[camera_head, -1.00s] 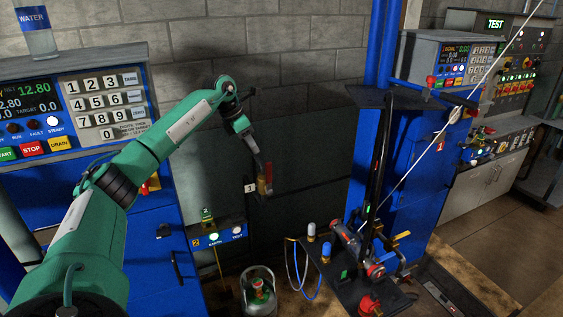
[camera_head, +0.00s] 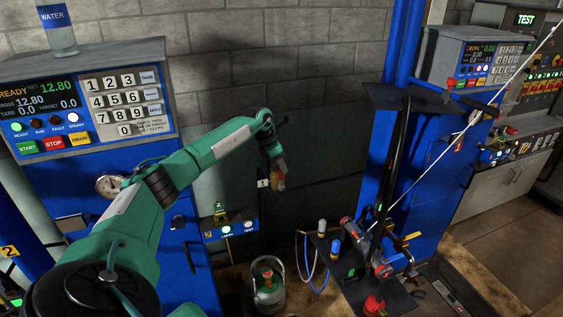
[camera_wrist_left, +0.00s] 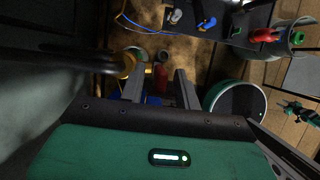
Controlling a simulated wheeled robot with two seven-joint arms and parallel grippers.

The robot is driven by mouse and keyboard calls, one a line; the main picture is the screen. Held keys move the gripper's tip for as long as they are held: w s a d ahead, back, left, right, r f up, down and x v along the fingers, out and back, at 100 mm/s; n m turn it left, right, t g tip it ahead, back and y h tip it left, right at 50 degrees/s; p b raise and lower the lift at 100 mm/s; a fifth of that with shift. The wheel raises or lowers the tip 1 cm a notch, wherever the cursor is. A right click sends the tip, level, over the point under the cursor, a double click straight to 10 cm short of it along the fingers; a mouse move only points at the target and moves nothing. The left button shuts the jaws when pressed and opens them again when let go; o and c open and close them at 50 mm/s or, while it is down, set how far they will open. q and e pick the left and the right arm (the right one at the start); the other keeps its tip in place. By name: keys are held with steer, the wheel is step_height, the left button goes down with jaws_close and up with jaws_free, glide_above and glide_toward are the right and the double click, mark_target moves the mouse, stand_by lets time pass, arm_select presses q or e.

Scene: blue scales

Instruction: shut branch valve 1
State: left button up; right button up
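A small white tag "1" (camera_head: 263,183) shows on the dark wall panel in the head view. Beside it is a small brass and orange-red fitting (camera_head: 280,180), which seems to be branch valve 1; its handle position is too small to tell. My left gripper (camera_head: 277,160) is at this fitting and partly covers it. In the left wrist view my left gripper's two fingers (camera_wrist_left: 160,88) stand apart. A yellow-brass part (camera_wrist_left: 128,66) on a dark pipe shows beside the left finger, and a red part shows between the fingers; I cannot tell whether they touch. My right gripper is not in view.
A blue scale cabinet with a keypad panel (camera_head: 125,105) stands at left. A gas cylinder (camera_head: 267,287) stands on the floor below the gripper. A black bench (camera_head: 350,288) with hoses and a red part is to the right. A blue column (camera_head: 402,45) rises behind.

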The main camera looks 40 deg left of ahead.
arm_select(q)
steer(key=shift+w+f, duration=0.2)
steer(key=shift+f, duration=0.3)
steer(key=shift+c, duration=0.2)
steer(key=shift+d, duration=0.1)
jaws_close()
